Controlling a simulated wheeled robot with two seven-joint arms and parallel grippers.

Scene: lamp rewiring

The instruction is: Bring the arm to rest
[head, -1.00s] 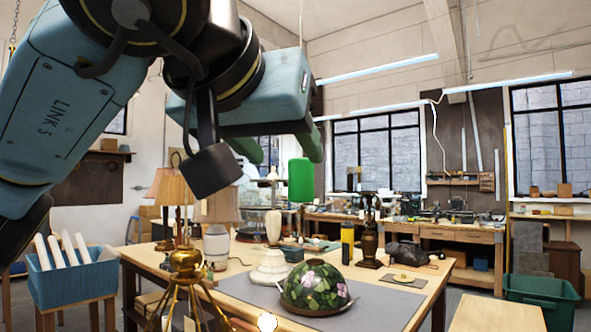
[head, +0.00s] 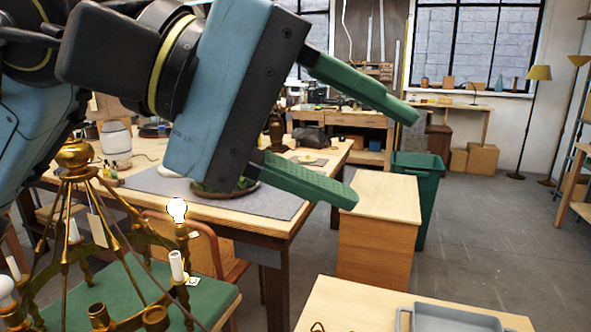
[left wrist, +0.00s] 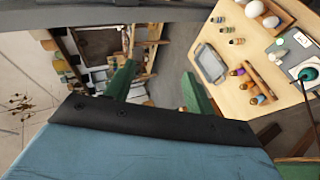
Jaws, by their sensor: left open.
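My left gripper (head: 384,158) is raised in the middle of the head view. Its two green fingers are spread apart and point right, with nothing between them. In the left wrist view the same gripper (left wrist: 158,76) shows its green fingers apart and empty, above the floor and beside a table. My left arm fills the upper left of the head view and hides part of the workbench. My right gripper is not in view.
A brass chandelier (head: 84,190) with bulbs stands at the lower left, close below my arm. The workbench (head: 262,214) lies behind the gripper. A wooden cabinet (head: 377,240), a green bin (head: 428,185) and a table with a grey tray (head: 452,320) stand to the right.

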